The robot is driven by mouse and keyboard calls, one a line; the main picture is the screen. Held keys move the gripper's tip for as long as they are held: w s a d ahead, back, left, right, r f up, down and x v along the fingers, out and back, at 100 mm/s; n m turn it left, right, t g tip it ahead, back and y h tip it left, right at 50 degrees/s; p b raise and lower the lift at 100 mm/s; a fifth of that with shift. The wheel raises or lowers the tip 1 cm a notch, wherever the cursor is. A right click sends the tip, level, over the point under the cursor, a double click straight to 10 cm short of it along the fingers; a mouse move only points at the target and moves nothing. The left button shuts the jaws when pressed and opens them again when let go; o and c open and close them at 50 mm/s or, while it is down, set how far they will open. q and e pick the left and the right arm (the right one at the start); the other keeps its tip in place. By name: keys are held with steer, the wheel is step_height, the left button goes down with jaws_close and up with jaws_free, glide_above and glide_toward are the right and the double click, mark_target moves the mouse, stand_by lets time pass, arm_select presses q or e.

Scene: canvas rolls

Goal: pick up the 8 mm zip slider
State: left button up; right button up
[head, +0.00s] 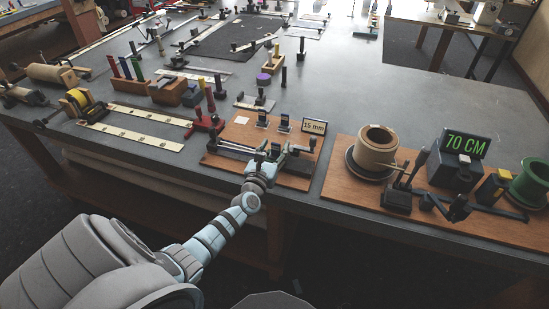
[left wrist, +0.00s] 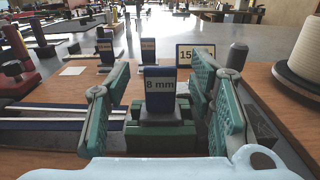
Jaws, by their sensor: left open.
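The 8 mm zip slider (left wrist: 160,108) stands upright in the left wrist view, a dark blue tab labelled "8 mm" on a dark green block. My left gripper (left wrist: 160,88) is open, with one green-padded finger on each side of the tab. I see gaps between the fingers and the tab, and no grip on it. In the head view my left gripper (head: 271,155) is low over the near part of a brown board (head: 220,158); the slider is hard to make out there among the fingers. My right gripper is not in view.
Two similar sliders (head: 262,119) (head: 284,121) stand farther back on the board. A "15 mm" sign (head: 314,127) stands at its back right. A beige spool (head: 375,146) and a "70 CM" display (head: 467,145) are to the right. A red clamp (head: 206,124) is on the left.

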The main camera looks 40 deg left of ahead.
arm_select(q)
steer(key=shift+x, duration=0.9)
steer(key=shift+s, duration=0.1)
jaws_close()
